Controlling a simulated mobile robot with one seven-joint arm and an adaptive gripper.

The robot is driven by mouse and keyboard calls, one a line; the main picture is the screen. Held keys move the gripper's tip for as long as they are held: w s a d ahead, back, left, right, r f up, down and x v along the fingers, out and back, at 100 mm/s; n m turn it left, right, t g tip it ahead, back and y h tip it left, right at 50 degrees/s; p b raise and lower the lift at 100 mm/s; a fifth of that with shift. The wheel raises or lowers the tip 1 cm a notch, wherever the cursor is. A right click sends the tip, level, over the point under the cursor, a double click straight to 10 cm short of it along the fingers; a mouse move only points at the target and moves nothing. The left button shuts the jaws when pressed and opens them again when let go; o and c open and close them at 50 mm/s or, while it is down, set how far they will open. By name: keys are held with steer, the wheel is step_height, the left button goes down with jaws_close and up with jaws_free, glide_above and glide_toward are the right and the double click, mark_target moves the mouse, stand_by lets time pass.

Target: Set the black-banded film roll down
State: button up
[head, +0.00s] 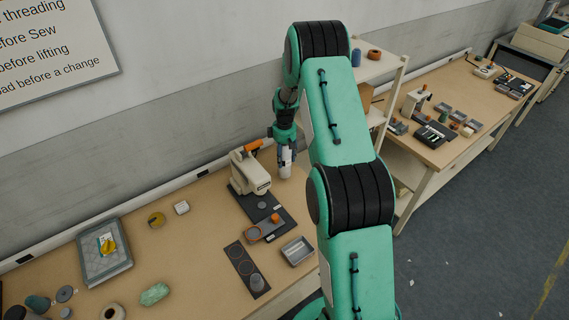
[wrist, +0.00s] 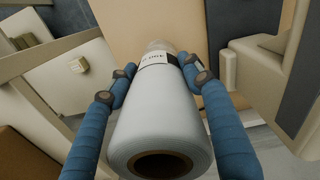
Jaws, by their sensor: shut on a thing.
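My gripper (head: 286,158) is over the far side of the near bench, just right of the cream machine. It is shut on a pale grey-white film roll (head: 285,171), which hangs below the fingers in the head view. In the wrist view the two blue fingers of my gripper (wrist: 160,72) press the roll (wrist: 158,115) from both sides. Its open core end faces the camera. A white label with dark print and a thin dark line wraps its far part. In the head view I cannot tell whether the roll touches anything below.
The cream machine (head: 250,173) stands close left of the roll. A larger tray (head: 91,272) is at left. Bare bench (head: 200,245) lies between.

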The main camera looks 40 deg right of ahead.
mark_target(285, 163)
steer(key=shift+f, duration=1.7)
steer(key=shift+f, duration=0.2)
steer(key=o, duration=1.6)
steer(key=shift+r, duration=0.1)
step_height(285, 163, up, 12)
steer(key=shift+r, duration=0.15)
